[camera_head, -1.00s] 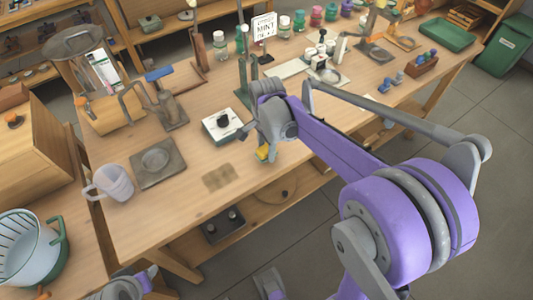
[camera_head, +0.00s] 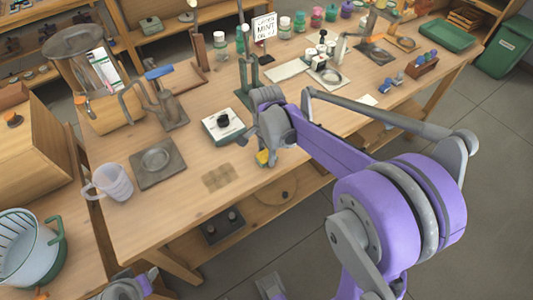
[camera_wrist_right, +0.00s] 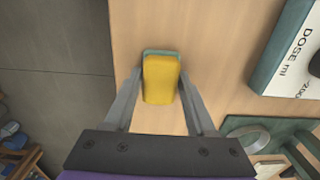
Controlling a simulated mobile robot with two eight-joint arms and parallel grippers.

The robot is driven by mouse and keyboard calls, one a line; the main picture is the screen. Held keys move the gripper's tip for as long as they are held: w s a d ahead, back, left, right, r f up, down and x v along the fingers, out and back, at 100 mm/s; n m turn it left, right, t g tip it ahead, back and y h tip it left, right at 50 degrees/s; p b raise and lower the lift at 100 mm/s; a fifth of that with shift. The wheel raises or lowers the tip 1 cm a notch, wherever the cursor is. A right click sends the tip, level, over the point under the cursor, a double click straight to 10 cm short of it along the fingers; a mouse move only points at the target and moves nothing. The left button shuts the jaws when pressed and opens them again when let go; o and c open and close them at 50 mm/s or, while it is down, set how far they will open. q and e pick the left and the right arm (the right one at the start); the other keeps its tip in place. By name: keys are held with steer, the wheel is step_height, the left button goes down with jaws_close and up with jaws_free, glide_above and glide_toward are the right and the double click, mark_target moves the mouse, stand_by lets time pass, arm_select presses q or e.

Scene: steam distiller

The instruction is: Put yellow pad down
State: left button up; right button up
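The yellow pad (camera_wrist_right: 161,80) has a thin green layer along its far edge. In the right wrist view it sits between the two fingers of my right gripper (camera_wrist_right: 160,78), which press close on its sides. In the head view a small yellow part of the pad (camera_head: 262,157) shows below my right gripper (camera_head: 266,150), near the front edge of the wooden table (camera_head: 200,150). Whether the pad touches the tabletop is hard to tell. My left gripper's fingers are not seen.
A dosing scale (camera_head: 223,125) stands just behind the gripper. A darker square patch (camera_head: 219,177) marks the tabletop to its left. A grey plate (camera_head: 158,163) and a clear jug (camera_head: 112,183) are farther left. Bare wood lies around the patch.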

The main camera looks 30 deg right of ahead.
mark_target(267, 153)
steer(key=shift+s+a+f, duration=0.15)
step_height(267, 153, up, 12)
steer(key=p, duration=0.2)
steer(key=s+a+f+n+t, duration=0.2)
steer(key=s+a+f+n, duration=0.1)
steer(key=s+n, duration=0.5)
steer(key=s+a+f+n+t, duration=0.3)
steer(key=s+f+n, duration=0.1)
steer(key=s+n, duration=0.4)
steer(key=shift+s+a+f+n, duration=0.25)
steer(key=shift+s+f+n, duration=0.15)
steer(key=shift+n, duration=0.2)
steer(key=shift+w, duration=0.1)
